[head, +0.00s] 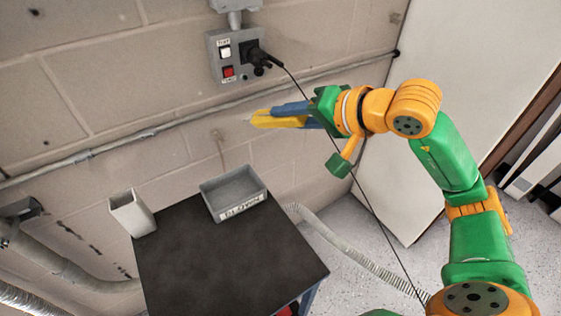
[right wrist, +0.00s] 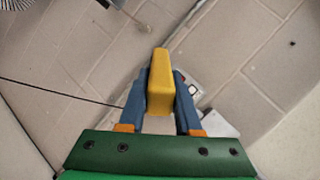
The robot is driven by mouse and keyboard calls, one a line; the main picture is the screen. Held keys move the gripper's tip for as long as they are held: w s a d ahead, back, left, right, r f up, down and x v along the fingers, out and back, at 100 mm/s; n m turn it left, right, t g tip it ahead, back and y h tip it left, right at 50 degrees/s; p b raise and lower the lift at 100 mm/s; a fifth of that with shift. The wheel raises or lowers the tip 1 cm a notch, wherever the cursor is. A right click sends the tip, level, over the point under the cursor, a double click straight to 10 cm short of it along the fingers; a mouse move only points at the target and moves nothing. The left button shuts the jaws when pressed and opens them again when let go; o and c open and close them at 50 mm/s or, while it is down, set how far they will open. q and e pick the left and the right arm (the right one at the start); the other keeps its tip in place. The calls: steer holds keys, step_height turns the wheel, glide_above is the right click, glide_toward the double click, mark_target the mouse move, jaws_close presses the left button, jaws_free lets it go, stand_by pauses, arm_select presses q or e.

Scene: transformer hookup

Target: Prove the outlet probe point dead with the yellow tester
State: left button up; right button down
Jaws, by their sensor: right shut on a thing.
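The yellow tester (head: 276,119) is held in my right gripper (head: 292,114), which is shut on it. Its tip points left in the head view, in front of the wall. In the right wrist view the tester (right wrist: 161,82) sits between the blue fingers of the gripper (right wrist: 160,100). The outlet box (head: 235,56) is on the wall above and left of the tester, clearly apart from it in the picture. It has a white switch, a red switch and a black plug (head: 257,58) with a cord. I cannot make out the probe point. My left gripper is not in view.
A black-topped table (head: 225,262) stands below, with a labelled grey tray (head: 234,193) and a white open holder (head: 131,214) at its back. A conduit (head: 160,128) runs along the wall. A white panel (head: 450,60) is at right.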

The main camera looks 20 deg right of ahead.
steer(key=w+d+r+m+t+h+b, duration=0.2)
steer(key=d+r+m+h, duration=0.1)
steer(key=d, duration=0.4)
arm_select(q)
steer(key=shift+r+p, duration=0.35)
steer(key=shift+p, duration=1.75)
arm_select(e)
steer(key=w+a, duration=0.1)
steer(key=w, duration=0.6)
steer(key=shift+a, duration=0.2)
steer(key=shift+w+r, duration=0.1)
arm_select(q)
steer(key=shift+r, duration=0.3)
arm_select(e)
steer(key=shift+w, duration=0.5)
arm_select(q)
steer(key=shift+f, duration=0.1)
